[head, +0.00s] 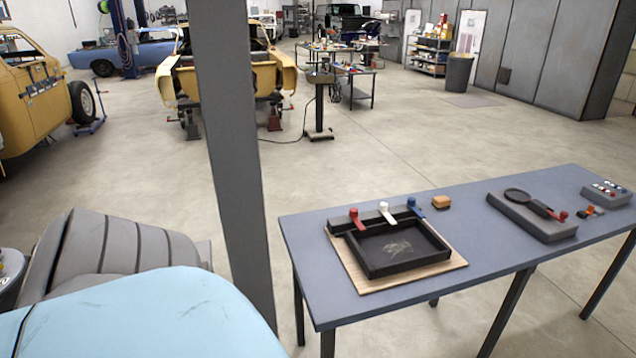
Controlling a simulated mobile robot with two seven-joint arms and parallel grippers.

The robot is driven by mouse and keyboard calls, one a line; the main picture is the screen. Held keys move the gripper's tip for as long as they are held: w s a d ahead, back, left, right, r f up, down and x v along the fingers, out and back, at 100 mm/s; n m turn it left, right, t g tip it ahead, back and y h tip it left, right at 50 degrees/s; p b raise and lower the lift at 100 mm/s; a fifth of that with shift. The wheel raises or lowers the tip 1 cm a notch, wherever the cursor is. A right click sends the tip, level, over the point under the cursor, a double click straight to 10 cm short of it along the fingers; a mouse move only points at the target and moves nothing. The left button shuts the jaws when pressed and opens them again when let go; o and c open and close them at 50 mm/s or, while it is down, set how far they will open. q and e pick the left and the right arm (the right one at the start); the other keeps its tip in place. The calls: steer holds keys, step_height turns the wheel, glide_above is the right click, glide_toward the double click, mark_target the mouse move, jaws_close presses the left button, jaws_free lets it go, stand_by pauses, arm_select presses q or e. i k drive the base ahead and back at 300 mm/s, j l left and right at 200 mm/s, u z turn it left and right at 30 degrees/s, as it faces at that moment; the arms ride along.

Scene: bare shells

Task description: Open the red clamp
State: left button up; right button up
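A black square frame (372,262) with a raised back bar lies on a wooden board (448,268) on the blue-grey table. Three clamp-like levers stand on its back bar: a red one (356,219) at the left, a white one (386,212) in the middle and a blue one (415,207) at the right. The red one looks raised; I cannot tell if it is open or shut. Another small red part (560,215) shows at the end of a dark handle on a grey block to the right. Neither of my grippers is in view.
The table (318,295) also holds a small yellow-brown block (440,202), the grey block (535,222) with a dark ring, and a small grey box (604,195). A grey post (228,140) stands left of the table. A light blue surface (160,310) fills the lower left.

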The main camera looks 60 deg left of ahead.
mark_target(352, 212)
steer(key=u, duration=1.8)
steer(key=i+l+u, duration=0.15)
steer(key=l+u, duration=0.15)
steer(key=u, duration=0.15)
steer(key=i+l+u, duration=0.1)
steer(key=l+u, duration=0.25)
steer(key=u, duration=0.15)
steer(key=l+u, duration=0.15)
steer(key=l, duration=0.35)
steer(key=i+l+u, duration=0.2)
steer(key=l, duration=0.35)
steer(key=k, duration=0.1)
